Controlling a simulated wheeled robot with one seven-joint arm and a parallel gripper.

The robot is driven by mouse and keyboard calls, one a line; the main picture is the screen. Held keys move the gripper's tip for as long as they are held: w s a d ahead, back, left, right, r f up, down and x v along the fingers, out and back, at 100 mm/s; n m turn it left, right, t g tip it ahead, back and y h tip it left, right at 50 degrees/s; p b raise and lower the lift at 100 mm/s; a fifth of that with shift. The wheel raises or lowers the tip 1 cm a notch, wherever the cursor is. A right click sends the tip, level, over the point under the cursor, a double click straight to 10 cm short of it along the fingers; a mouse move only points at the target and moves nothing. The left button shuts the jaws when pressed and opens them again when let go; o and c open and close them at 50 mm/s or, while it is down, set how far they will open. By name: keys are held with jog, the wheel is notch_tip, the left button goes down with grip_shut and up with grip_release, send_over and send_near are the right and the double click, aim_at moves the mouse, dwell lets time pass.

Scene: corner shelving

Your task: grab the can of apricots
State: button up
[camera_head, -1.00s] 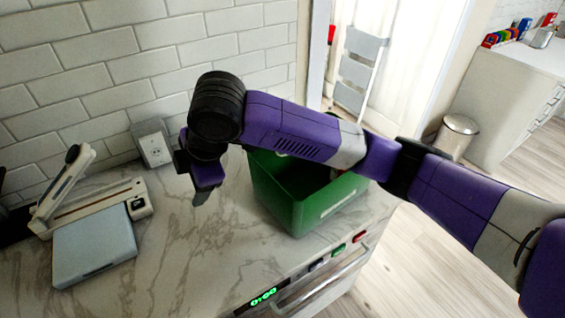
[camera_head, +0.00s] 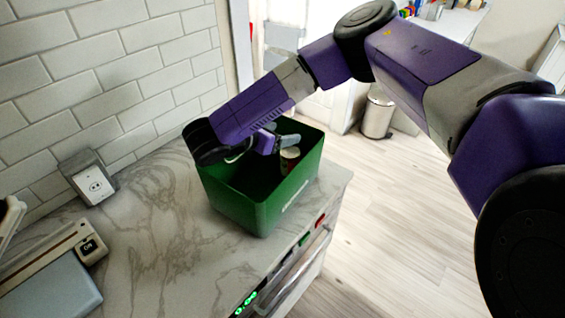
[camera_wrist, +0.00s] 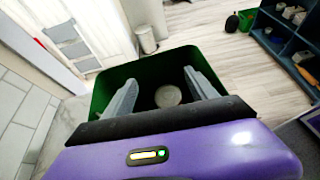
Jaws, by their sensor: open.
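A can (camera_head: 290,155) with a pale round top stands inside the green bin (camera_head: 262,213), near its far right side. Its label is too small to read, so I cannot tell that it holds apricots. In the wrist view the can's lid (camera_wrist: 168,96) shows between the two grey fingers, further down in the bin (camera_wrist: 100,96). My gripper (camera_wrist: 162,90) is open and empty, with its fingers reaching over the bin's opening. In the head view my gripper (camera_head: 285,141) is partly hidden behind my own wrist and points toward the can.
The bin stands on a marble counter (camera_head: 140,240) near its right edge. A grey box with a socket (camera_head: 92,183) and a paper trimmer (camera_head: 50,270) are at the left. A tiled wall rises behind. A trash can (camera_head: 377,115) stands on the floor beyond.

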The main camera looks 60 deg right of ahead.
send_near(296, 151)
jog(key=d+f, duration=0.2)
jog(key=d, duration=0.1)
jog(key=d+f, duration=0.1)
jog(key=shift+w+d+f, duration=0.1)
jog(key=shift+d+f, duration=0.2)
jog(key=shift+d, duration=0.05)
jog(key=shift+b+x, duration=0.3)
jog(key=shift+x, duration=2.95)
jog(key=shift+d+r, duration=0.1)
jog(key=shift+r, duration=0.05)
jog(key=shift+c, duration=0.5)
grip_shut()
